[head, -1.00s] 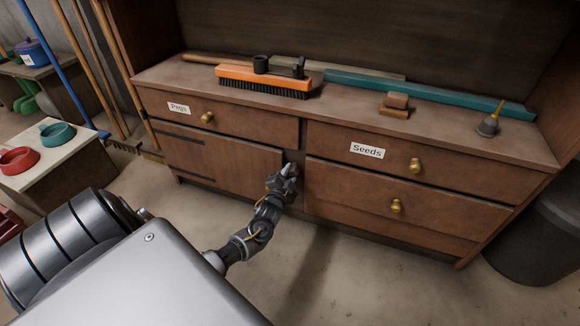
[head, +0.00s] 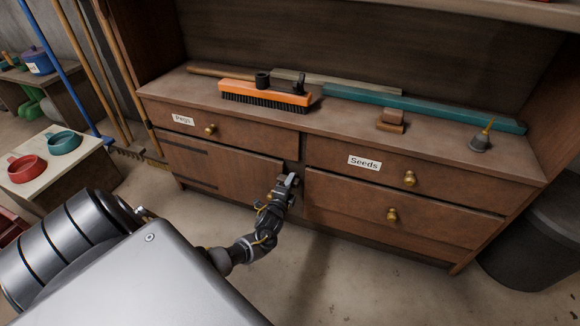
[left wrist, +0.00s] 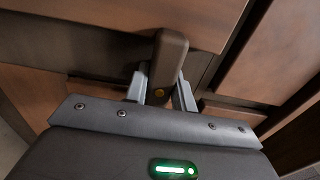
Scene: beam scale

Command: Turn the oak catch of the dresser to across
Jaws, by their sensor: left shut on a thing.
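The dresser (head: 225,179) stands ahead, with a door at lower left and drawers beside it. My left gripper (head: 288,181) is at the door's right edge, by the dark upright between door and drawers. In the left wrist view the oak catch (left wrist: 168,64) is a brown rounded bar with a brass pin near its lower end. It stands nearly upright in that picture, leaning slightly right. The left gripper (left wrist: 161,90) is shut on it, one finger on each side. In the head view the gripper hides the catch. My right gripper is not in view.
On the dresser top lie an orange brush (head: 265,94), a teal bar (head: 425,107), a brown block (head: 391,120) and a small grey item with a yellow stem (head: 481,138). A dark bin (head: 540,235) stands at right. The floor in front is clear.

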